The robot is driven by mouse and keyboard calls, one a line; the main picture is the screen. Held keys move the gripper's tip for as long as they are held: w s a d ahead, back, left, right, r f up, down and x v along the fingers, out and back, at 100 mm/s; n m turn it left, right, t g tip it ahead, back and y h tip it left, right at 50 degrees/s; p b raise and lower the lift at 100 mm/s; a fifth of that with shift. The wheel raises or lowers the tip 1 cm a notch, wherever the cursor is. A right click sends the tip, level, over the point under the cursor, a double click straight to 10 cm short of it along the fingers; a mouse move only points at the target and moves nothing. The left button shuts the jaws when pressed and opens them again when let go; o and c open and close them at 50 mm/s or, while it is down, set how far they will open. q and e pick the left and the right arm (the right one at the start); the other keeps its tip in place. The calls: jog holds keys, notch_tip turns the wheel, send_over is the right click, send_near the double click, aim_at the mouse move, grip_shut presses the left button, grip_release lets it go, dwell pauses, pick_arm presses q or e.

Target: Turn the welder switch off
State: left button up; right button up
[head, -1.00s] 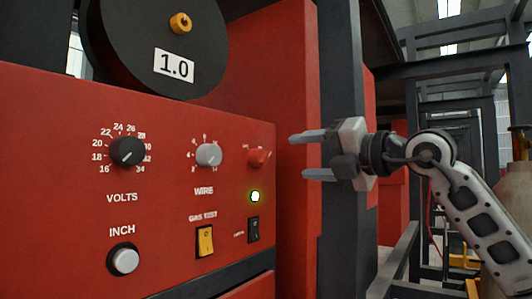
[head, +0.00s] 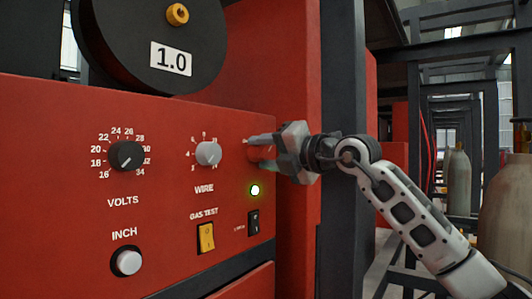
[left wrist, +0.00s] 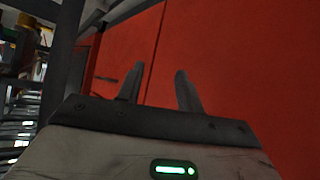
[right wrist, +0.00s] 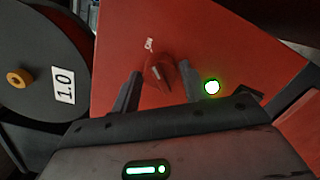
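A red rotary switch (right wrist: 160,73) with a dark pointer line sits on the red welder panel (right wrist: 205,35), with a white "ON" mark beside it in the right wrist view. My left gripper (left wrist: 158,85) is open and empty, facing a plain red surface, and is outside the head view.
The panel also holds a volts knob (head: 126,156), a wire knob (head: 208,154), a white inch button (head: 128,262), a yellow gas test switch (head: 206,237) and a black rocker (head: 253,222). A dark post (head: 342,120) stands behind my right arm. Gas cylinders (head: 505,210) stand at right.

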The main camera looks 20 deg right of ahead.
jog(key=c, duration=0.6)
jog(key=shift+o, duration=0.2)
